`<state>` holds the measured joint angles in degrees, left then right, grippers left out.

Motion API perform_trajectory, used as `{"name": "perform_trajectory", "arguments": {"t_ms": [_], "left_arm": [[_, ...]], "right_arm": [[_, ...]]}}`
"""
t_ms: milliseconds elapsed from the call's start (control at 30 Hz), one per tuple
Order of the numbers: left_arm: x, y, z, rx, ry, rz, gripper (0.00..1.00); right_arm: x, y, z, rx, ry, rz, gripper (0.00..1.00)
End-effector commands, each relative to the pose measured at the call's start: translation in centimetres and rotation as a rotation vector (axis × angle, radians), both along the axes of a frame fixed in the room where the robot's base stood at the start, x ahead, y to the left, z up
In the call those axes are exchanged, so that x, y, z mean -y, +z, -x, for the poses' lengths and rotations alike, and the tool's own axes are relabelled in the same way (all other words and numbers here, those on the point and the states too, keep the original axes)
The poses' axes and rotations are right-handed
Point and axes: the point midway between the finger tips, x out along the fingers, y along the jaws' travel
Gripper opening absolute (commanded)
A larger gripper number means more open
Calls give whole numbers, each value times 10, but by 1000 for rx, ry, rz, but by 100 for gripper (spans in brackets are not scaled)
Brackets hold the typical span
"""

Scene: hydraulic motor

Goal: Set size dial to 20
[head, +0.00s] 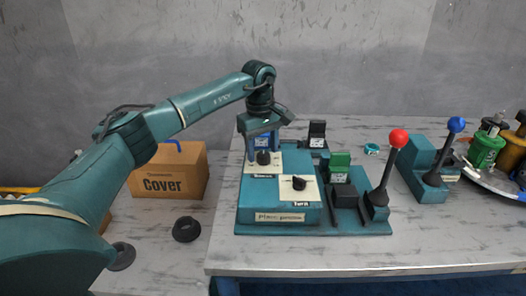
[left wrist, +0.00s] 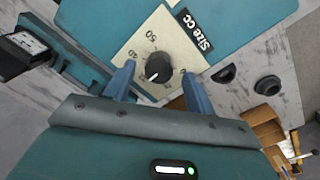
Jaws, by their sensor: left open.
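The size dial (head: 263,158) is a black round knob on a cream plate at the back left of the teal machine box (head: 270,212). In the left wrist view the dial (left wrist: 159,67) sits beside a "Size cc" label, with numbers such as 50 and 20 around it. A small pale mark shows on the knob, but its exact reading is unclear. My left gripper (head: 264,144) points down above the dial. Its two blue fingers are open on either side of the knob, with visible gaps; contact is not seen. My right gripper is out of view.
A second black knob (head: 299,183) sits in front on the same box. A red-ball lever (head: 398,138) and a green block (head: 340,160) stand to the right. The table's front right is clear.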

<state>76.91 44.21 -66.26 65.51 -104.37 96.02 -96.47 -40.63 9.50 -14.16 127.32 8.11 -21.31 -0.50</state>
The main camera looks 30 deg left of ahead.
Motion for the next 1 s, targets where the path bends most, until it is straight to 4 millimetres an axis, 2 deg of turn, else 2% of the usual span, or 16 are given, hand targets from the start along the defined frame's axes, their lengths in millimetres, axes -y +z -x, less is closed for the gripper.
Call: {"name": "perform_trajectory", "arguments": {"t_ms": [133,433,900,1000], "left_arm": [[0,-10,-1,1,0,0,55],[1,-11,-1,1,0,0,54],[1,-11,-1,0,0,1,16],[1,-11,0,0,0,1,11]], "right_arm": [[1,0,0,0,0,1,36],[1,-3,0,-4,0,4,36],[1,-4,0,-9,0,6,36],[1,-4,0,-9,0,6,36]]}}
